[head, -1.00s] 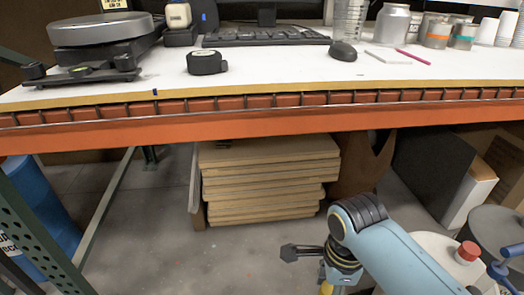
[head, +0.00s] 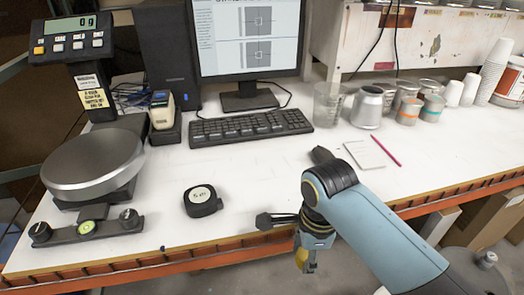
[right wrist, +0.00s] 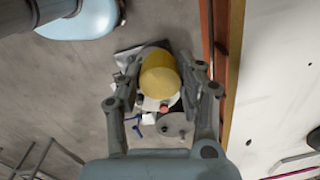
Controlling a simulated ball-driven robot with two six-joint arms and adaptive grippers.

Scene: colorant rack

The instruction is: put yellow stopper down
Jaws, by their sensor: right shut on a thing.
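In the right wrist view the yellow stopper (right wrist: 160,80) is a round yellow piece between the two fingers. My right gripper (right wrist: 162,76) is shut on it. In the head view my right gripper (head: 303,262) is small and partly hidden by its own wrist. The stopper is held in the air, with the floor far below. My left gripper is not in view.
The white table (head: 260,165) holds a scale (head: 95,165), a black tape measure (head: 203,201), a keyboard (head: 250,127), a notepad (head: 364,154) with a red pencil (head: 386,151), metal cans and cups. Bare tabletop lies around the tape measure. An orange beam (head: 150,272) runs along the front edge.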

